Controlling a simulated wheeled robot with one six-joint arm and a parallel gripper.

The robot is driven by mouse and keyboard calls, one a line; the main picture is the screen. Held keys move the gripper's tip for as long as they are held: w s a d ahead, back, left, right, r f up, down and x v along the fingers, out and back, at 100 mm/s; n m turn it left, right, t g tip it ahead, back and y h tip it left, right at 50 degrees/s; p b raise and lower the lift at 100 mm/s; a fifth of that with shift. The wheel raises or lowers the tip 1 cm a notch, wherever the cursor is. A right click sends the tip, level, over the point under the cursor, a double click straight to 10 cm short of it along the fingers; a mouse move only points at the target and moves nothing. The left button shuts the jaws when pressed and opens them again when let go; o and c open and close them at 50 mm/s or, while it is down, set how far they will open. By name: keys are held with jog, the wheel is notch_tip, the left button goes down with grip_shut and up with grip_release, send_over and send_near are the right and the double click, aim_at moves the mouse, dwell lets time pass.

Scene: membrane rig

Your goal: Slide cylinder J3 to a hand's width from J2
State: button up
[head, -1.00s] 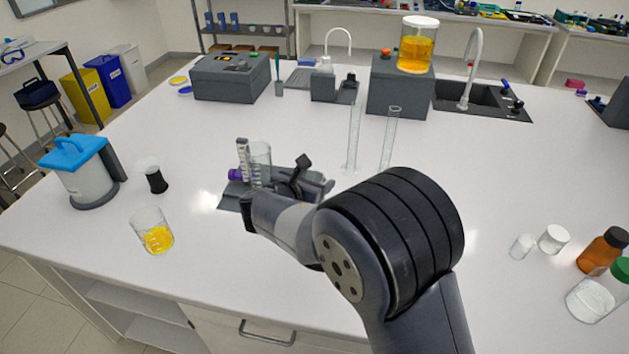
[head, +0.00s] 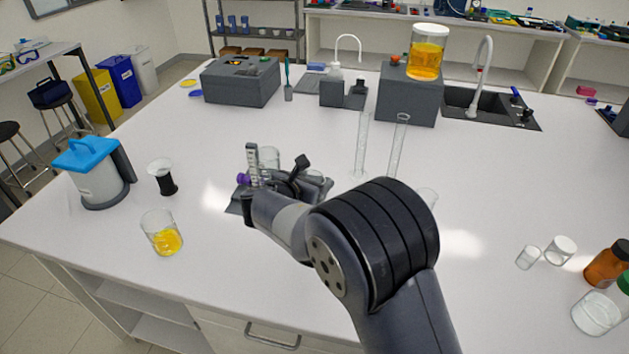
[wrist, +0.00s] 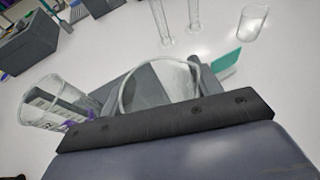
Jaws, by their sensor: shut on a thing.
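Two tall clear cylinders stand upright on the bench beyond my gripper, a left one (head: 361,146) and a right one (head: 398,148). Their feet show in the wrist view, left (wrist: 163,24) and right (wrist: 194,14). No J labels are readable. My gripper (head: 300,183) is low over the bench, left of and nearer than both cylinders. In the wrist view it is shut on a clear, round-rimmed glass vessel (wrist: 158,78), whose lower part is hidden. I cannot tell if this is J3. Another clear glass (head: 268,157) stands close by, also at left in the wrist view (wrist: 42,102).
A white marked strip with a purple part (head: 243,179) is beside that glass. A beaker of yellow liquid (head: 162,235) and a dark-based item (head: 162,178) stand left. Another clear glass (head: 427,197) is partly behind my arm.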

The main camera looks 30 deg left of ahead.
jog(key=o, duration=1.3)
jog(key=shift+c, duration=0.2)
jog(key=shift+s, duration=0.1)
jog(key=b+v, duration=0.2)
jog(key=v, duration=0.8)
jog(key=shift+s+r+b, duration=0.2)
jog(key=shift+b, duration=0.15)
